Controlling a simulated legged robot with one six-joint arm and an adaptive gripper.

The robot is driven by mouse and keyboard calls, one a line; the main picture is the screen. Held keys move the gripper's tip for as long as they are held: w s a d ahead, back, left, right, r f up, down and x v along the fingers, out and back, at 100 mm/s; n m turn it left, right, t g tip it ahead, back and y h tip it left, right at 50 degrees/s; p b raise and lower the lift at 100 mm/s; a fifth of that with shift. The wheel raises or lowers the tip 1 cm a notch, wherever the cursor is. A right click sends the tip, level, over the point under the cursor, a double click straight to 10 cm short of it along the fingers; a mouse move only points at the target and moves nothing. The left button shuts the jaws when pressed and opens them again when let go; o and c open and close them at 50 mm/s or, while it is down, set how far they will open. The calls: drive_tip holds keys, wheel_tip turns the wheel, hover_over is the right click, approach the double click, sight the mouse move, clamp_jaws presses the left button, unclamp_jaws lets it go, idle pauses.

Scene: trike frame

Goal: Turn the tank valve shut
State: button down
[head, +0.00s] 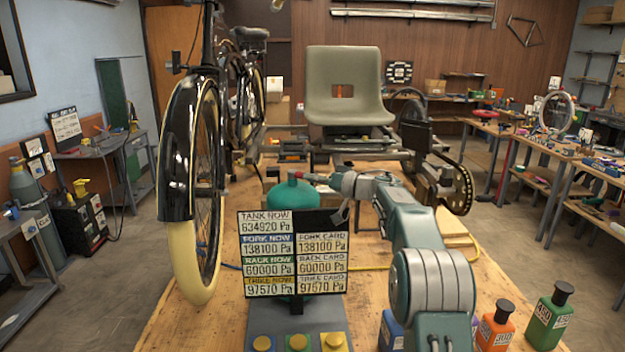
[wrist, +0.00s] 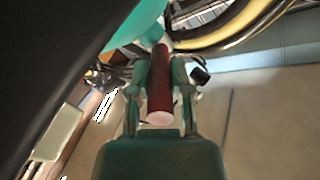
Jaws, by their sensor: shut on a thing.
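The teal tank (head: 291,196) stands on the wooden bench behind a black readout board (head: 292,252). The board reads TANK NOW 634920 Pa. My gripper (head: 330,181) reaches in from the right at the tank's top. In the wrist view my gripper (wrist: 160,72) has one finger on each side of a dark red rod-like valve handle (wrist: 158,98) and is shut on it. The handle's pale round end faces the camera. The tank (wrist: 133,22) fills part of the wrist view's top. The valve's body is mostly hidden in the head view.
A bicycle with a black fender (head: 180,150) stands close on the left. A trike frame with a grey seat (head: 346,85) is behind the tank. Orange (head: 496,328) and green (head: 550,320) bottles stand at front right. Several coloured buttons (head: 298,342) sit before the board.

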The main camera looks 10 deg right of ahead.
drive_tip(key=c, duration=0.5)
unclamp_jaws()
drive_tip(key=shift+w+d+f, duration=0.1)
drive_tip(key=shift+w+f, duration=0.05)
drive_tip(key=shift+f, duration=0.05)
drive_tip(key=shift+c, duration=0.2)
drive_tip(key=shift+r, duration=0.1)
drive_tip(key=shift+s+d, duration=0.35)
drive_tip(key=shift+d, duration=0.05)
drive_tip(key=v, duration=1.1)
